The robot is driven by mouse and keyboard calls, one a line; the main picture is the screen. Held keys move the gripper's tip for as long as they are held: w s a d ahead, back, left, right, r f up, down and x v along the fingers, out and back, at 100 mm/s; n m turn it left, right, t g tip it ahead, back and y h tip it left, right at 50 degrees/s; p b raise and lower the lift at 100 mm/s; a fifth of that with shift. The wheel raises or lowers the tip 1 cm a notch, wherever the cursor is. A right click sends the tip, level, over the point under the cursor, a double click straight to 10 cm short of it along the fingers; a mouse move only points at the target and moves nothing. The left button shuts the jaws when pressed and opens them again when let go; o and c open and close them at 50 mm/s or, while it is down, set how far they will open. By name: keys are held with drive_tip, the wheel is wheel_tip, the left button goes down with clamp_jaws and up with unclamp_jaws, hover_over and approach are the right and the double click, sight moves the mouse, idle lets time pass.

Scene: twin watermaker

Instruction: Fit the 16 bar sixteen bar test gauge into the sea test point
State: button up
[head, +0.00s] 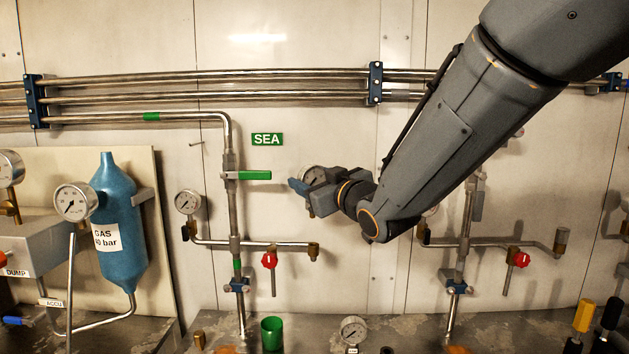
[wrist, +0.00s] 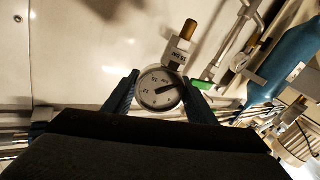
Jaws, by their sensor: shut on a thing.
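My gripper (head: 300,187) is shut on a round white-faced gauge (head: 313,174), held in the air in front of the wall below the SEA sign (head: 267,139). In the wrist view the gauge (wrist: 160,90) sits between the two blue fingers (wrist: 160,95). In the head view the gripper partly covers the gauge. The sea test point (head: 313,250), a brass fitting at the right end of the side branch, is below the gauge and apart from it.
A red-handled valve (head: 269,260) sits on the branch left of the test point. A small gauge (head: 187,202) is at its left end. On the bench are a green cup (head: 271,333) and another gauge (head: 353,330). A green-handled valve (head: 254,175) is left of my gripper.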

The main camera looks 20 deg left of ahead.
sight(312, 217)
drive_tip(key=shift+f+b, duration=2.1)
drive_tip(key=shift+f, duration=0.65)
drive_tip(key=shift+d+f+b, duration=0.1)
drive_tip(key=shift+f+b, duration=1.75)
drive_tip(key=shift+f, duration=0.05)
drive_tip(key=o, duration=1.3)
drive_tip(key=shift+b+v, duration=0.7)
drive_tip(key=shift+v, duration=3.25)
drive_tip(key=shift+r, duration=0.1)
